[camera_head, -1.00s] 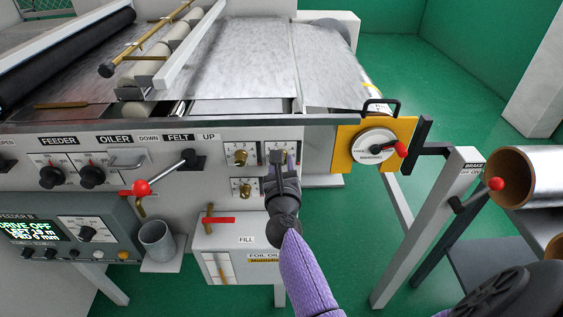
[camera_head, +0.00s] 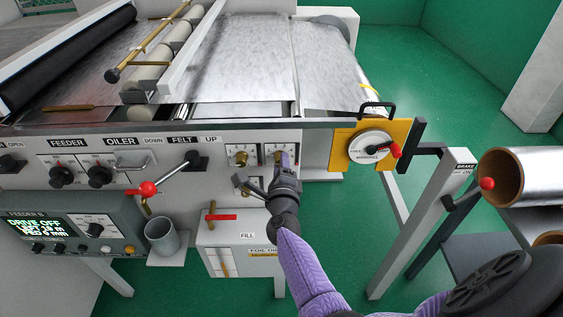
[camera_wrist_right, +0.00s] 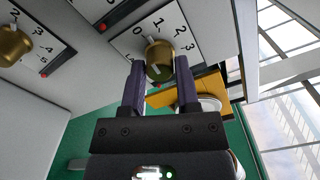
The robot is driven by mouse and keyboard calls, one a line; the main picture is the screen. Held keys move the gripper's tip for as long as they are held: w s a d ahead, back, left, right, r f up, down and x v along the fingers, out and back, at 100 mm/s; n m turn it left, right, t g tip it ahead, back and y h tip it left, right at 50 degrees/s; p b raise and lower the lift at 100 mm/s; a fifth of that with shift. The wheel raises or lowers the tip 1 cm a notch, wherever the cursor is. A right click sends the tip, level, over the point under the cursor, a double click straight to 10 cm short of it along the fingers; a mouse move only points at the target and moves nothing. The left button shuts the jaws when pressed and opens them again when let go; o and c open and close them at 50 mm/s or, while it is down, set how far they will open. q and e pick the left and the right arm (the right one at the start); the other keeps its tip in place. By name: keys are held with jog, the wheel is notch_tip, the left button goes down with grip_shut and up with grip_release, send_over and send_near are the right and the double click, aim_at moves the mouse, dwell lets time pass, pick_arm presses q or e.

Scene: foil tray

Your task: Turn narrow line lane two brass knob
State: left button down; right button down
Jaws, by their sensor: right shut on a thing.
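A brass knob (camera_wrist_right: 159,62) sits on a white scale plate (camera_wrist_right: 186,22) marked 0 to 3, at the top middle of the right wrist view. My right gripper (camera_wrist_right: 160,85) is shut on it, with one purple finger on each side. In the head view my right gripper (camera_head: 270,172) is at the right end of the machine's front panel and partly covers the knobs there. A second brass knob (camera_head: 241,156) on its plate is left of it. It also shows in the wrist view (camera_wrist_right: 12,45). My left gripper is not in view.
A red-balled lever (camera_head: 148,188) sticks out left of the knobs. A yellow plate with a dial (camera_head: 345,165) is close on the right. Green floor (camera_head: 455,90) is open at right.

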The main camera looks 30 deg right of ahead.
jog(key=shift+n+p, duration=0.35)
jog(key=shift+n, duration=1.15)
jog(key=shift+c, duration=1.7)
grip_release()
jog(key=shift+a, duration=0.15)
